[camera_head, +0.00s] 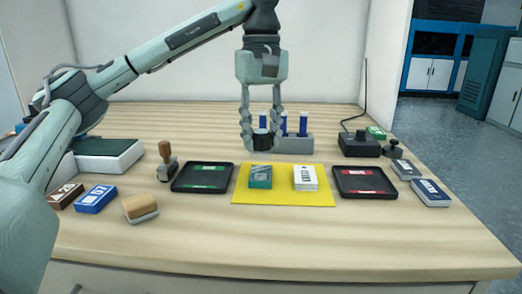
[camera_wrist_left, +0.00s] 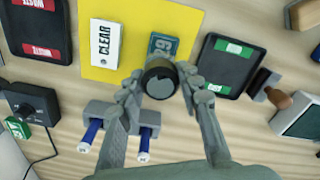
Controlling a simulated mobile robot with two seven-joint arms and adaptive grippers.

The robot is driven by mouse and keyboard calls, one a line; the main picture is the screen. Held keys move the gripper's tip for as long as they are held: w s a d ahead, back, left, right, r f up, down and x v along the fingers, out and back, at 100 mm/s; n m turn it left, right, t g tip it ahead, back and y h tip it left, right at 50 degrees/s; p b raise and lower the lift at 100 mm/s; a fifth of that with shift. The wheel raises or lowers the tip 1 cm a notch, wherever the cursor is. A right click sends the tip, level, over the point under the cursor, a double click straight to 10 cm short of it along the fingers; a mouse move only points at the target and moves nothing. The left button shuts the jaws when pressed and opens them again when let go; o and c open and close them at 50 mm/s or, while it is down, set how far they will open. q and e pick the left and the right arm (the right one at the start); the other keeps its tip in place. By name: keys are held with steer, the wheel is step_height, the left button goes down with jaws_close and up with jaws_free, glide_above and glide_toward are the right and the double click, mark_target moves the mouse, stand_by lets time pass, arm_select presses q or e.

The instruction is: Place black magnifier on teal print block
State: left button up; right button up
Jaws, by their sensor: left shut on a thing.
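My left gripper (camera_head: 261,143) is shut on the black magnifier (camera_head: 262,139), a short dark cylinder, and holds it above the table behind the yellow mat. In the left wrist view the magnifier (camera_wrist_left: 160,79) sits between the fingertips, its round end facing the camera. The teal print block (camera_head: 260,176) lies on the left part of the yellow mat (camera_head: 285,200). It also shows in the left wrist view (camera_wrist_left: 163,44), just beyond the magnifier, which appears apart from it. My right gripper is in neither view.
A white CLEAR block (camera_head: 305,177) lies beside the teal block. Black trays with green (camera_head: 203,177) and red (camera_head: 363,182) labels flank the mat. A grey holder (camera_head: 292,144) with blue-capped items stands close behind the gripper. Stamps and boxes lie at both sides.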

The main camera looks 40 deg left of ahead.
mark_target(261, 150)
arm_select(q)
steer(key=shift+f, duration=2)
steer(key=o, duration=1.2)
steer(key=shift+c, duration=0.2)
steer(key=shift+r, duration=0.1)
step_height(261, 150, up, 12)
steer(key=shift+r, duration=0.1)
